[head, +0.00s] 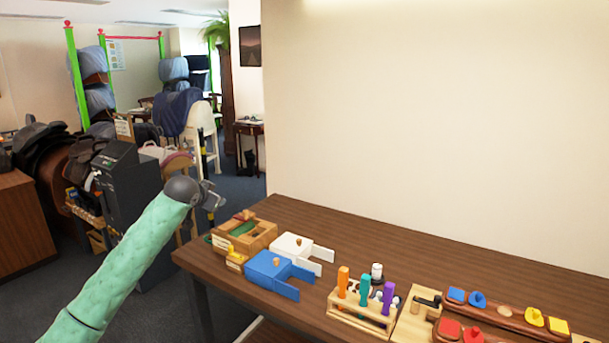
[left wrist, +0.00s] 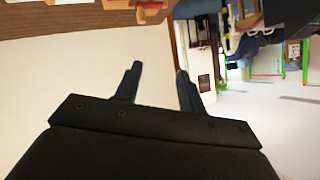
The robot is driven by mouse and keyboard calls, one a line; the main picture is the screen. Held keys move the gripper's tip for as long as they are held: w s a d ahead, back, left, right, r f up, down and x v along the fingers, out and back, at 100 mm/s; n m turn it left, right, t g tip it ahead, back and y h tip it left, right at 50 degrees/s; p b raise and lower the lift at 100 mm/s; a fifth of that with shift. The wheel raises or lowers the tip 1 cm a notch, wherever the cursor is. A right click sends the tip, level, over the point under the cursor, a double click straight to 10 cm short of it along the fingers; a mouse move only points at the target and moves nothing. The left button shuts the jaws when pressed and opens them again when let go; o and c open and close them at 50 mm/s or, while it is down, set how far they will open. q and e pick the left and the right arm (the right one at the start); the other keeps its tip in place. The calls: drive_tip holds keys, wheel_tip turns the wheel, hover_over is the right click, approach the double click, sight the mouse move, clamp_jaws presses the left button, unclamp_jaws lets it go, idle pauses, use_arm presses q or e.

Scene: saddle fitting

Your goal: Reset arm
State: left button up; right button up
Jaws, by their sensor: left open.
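My left arm comes in from the lower left of the head view in a pale green sleeve. Its gripper (head: 209,198) is raised beyond the left end of the brown table (head: 400,230), apart from everything on it. In the left wrist view the two dark fingers of the left gripper (left wrist: 158,85) stand apart with nothing between them. That view appears upside down, with the table edge at its top. My right gripper is in neither view.
On the table stand a wooden box (head: 240,233), a blue box (head: 272,270), a white box (head: 300,248), a rack of coloured handles (head: 362,305) and boards with coloured knobs (head: 500,318). A dark cabinet (head: 128,210) and saddles (head: 45,150) stand left. The back table strip is clear.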

use_arm(q)
drive_tip(key=s+d+f+n+g+y, duration=0.1)
drive_tip(key=s+d+f, duration=0.1)
drive_tip(key=s+f, duration=0.95)
drive_tip(key=s+d+f+n+g, duration=0.15)
drive_tip(key=s+f, duration=0.35)
drive_tip(key=f, duration=1.3)
drive_tip(key=s+d+f+g+y, duration=0.1)
drive_tip(key=s+d+f+g, duration=0.1)
drive_tip(key=s+f, duration=0.95)
drive_tip(key=s+d+f+g, duration=0.2)
drive_tip(key=s+f, duration=0.7)
drive_tip(key=s, duration=0.4)
drive_tip(key=s+d+f+n+g, duration=0.1)
drive_tip(key=s+d+f+g, duration=0.1)
drive_tip(key=s+f, duration=0.8)
drive_tip(key=s+d+f+n+g+h, duration=0.1)
drive_tip(key=s+d+f+g, duration=0.1)
drive_tip(key=s+f, duration=0.7)
drive_tip(key=s, duration=0.7)
drive_tip(key=shift+f, duration=0.4)
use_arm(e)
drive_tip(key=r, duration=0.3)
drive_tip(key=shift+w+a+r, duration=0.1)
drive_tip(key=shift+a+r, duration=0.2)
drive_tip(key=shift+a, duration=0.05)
